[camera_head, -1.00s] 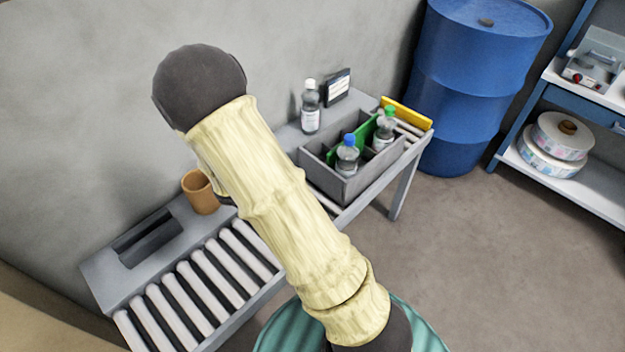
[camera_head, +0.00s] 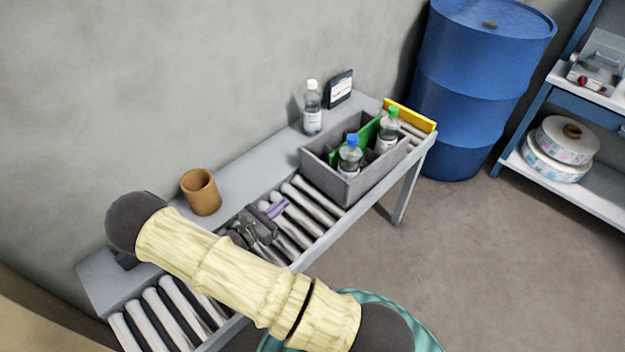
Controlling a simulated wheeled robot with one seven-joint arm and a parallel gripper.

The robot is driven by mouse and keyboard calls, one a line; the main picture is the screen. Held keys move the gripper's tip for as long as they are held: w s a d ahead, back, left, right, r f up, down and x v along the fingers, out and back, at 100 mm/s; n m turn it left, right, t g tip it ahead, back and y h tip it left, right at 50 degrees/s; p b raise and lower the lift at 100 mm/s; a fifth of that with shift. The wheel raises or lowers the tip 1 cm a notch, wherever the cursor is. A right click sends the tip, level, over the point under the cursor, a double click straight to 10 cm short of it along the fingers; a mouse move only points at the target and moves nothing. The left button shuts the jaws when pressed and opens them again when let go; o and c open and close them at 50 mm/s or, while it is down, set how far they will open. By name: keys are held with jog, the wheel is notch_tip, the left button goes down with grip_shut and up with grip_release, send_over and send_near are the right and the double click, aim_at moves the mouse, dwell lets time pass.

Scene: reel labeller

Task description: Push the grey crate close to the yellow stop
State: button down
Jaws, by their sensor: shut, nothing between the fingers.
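The grey crate (camera_head: 349,187) sits on the roller conveyor towards its far right end. It has compartments holding a blue-capped bottle (camera_head: 349,157) and a green-capped bottle (camera_head: 388,131), with a green divider showing. The yellow stop (camera_head: 409,114) stands across the far end of the conveyor, with a short stretch of rollers between it and the crate. My gripper (camera_head: 277,208) is low over the rollers, to the left of the crate and apart from it, with purple at its tips. It is shut and empty. My arm hides part of the conveyor at lower left.
A brown cup (camera_head: 201,192) and a clear white-capped bottle (camera_head: 313,108) stand on the ledge behind the rollers. A dark framed panel (camera_head: 340,88) is by the wall. A blue drum (camera_head: 470,85) and a shelf with label reels (camera_head: 558,150) stand at right. The rollers between gripper and crate are clear.

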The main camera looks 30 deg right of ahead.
aim_at(321, 172)
jog(key=shift+d, duration=0.1)
jog(key=x, duration=1.3)
jog(key=shift+w+d+b, duration=0.2)
jog(key=shift+d+b, duration=0.2)
